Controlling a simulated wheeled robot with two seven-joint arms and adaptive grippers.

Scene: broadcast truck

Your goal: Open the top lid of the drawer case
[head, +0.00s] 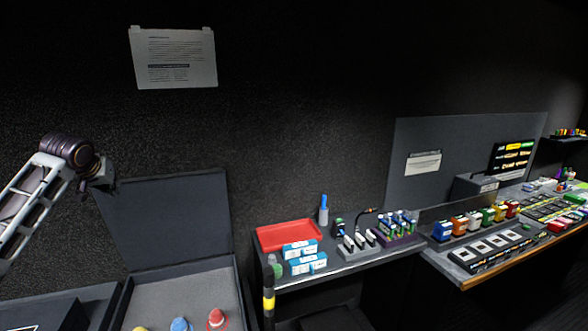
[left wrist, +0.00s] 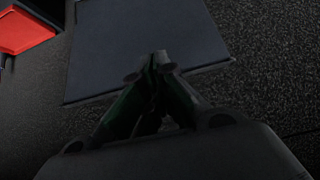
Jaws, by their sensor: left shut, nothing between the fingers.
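The drawer case (head: 127,300) stands at the lower left of the head view, cut off by the bottom edge. Its dark top lid (head: 168,222) stands raised and tilted back against the wall, with the grey inside of the case uncovered. My left gripper (head: 105,180) is at the lid's upper left corner. In the left wrist view, the left gripper (left wrist: 158,62) is shut and empty, with the flat lid panel (left wrist: 110,45) behind its fingertips. I cannot tell whether it touches the lid. My right gripper is not in view.
Yellow, blue and red-topped items (head: 217,319) show in the open case. To the right, a side counter (head: 345,266) holds a red tray (head: 288,235), blue-white boxes (head: 300,249) and small racks. A striped post (head: 268,295) stands between case and counter. The wall above is clear except a paper sheet.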

